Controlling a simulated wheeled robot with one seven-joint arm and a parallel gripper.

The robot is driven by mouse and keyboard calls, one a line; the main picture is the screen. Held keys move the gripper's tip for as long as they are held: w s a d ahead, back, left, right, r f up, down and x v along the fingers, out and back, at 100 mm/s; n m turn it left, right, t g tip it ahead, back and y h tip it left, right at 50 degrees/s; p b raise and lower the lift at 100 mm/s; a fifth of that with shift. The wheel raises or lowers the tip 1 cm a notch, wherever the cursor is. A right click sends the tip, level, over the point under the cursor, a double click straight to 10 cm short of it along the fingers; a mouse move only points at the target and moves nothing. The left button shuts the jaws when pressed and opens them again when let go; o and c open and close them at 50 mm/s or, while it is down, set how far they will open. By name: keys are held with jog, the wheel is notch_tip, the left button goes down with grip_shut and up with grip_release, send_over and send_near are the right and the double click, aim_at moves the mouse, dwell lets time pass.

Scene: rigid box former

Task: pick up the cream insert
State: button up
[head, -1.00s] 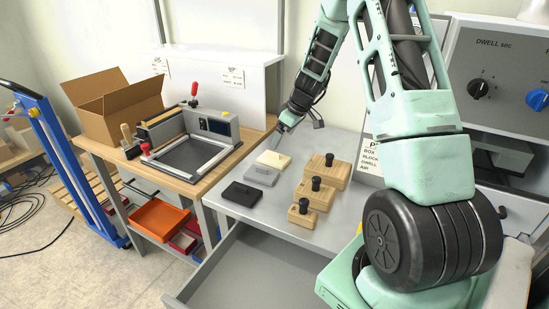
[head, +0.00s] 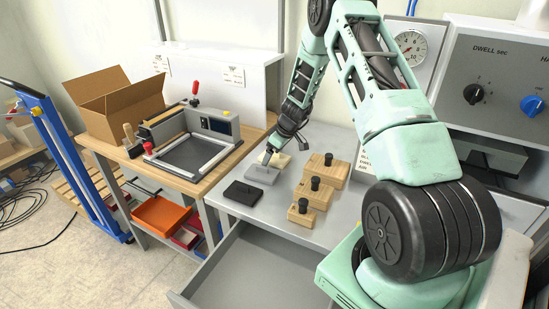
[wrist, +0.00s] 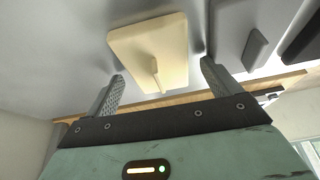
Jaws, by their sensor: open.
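The cream insert (head: 280,161) lies on the grey worktop, partly hidden behind my gripper in the head view. In the wrist view the cream insert (wrist: 148,38) is a pale rectangular plate with a thin upright tab. My gripper (wrist: 162,69) is open, one finger to each side of the tab, with nothing held between them. In the head view my gripper (head: 269,152) is low over the insert area. I cannot tell whether the fingers touch the plate.
A grey insert (head: 262,175) and a black insert (head: 242,194) lie nearer on the worktop. Wooden blocks with black knobs (head: 322,170) stand to the right. An open drawer (head: 240,270) is below. A box former (head: 192,145) and cardboard box (head: 115,105) stand left.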

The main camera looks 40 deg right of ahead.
jog(key=c, duration=1.1)
jog(key=shift+o, duration=0.2)
jog(key=shift+r, duration=0.15)
